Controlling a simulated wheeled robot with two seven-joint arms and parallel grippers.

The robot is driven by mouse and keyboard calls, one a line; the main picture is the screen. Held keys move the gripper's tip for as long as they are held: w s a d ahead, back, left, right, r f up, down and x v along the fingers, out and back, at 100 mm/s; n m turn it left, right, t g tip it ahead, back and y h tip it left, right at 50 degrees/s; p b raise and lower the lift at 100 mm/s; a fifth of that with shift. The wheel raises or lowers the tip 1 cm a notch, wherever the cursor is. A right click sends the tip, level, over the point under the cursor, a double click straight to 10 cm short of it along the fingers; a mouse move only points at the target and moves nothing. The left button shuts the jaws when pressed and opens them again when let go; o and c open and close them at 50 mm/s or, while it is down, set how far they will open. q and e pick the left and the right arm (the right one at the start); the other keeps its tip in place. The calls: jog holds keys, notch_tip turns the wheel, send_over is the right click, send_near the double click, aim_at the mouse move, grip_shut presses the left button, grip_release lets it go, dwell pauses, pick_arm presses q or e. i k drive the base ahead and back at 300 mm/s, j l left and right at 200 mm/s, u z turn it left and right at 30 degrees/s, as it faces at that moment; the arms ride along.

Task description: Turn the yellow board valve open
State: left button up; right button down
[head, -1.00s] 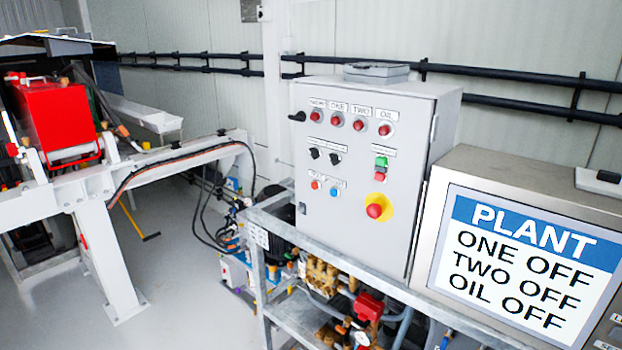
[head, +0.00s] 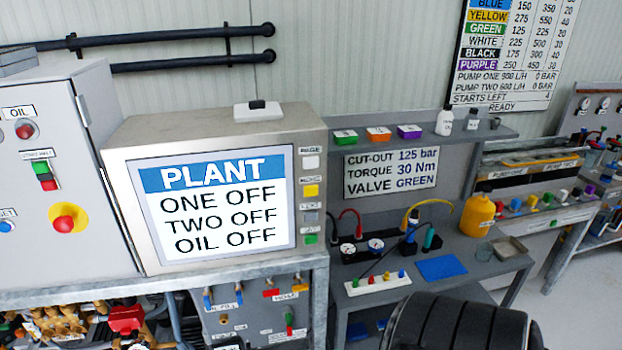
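A row of small coloured knobs sits on a bench panel at the right of the head view. I cannot be sure that the yellow knob is the board valve. Neither of my grippers is in view.
The plant screen (head: 212,208) reads ONE OFF, TWO OFF, OIL OFF. A grey control cabinet (head: 100,190) stands at the left. A yellow bottle (head: 477,216) and a blue mat (head: 441,267) are on the middle bench. Floor (head: 590,290) shows clear at the far right.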

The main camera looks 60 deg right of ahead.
aim_at(305, 286)
jog(key=z, duration=1.3)
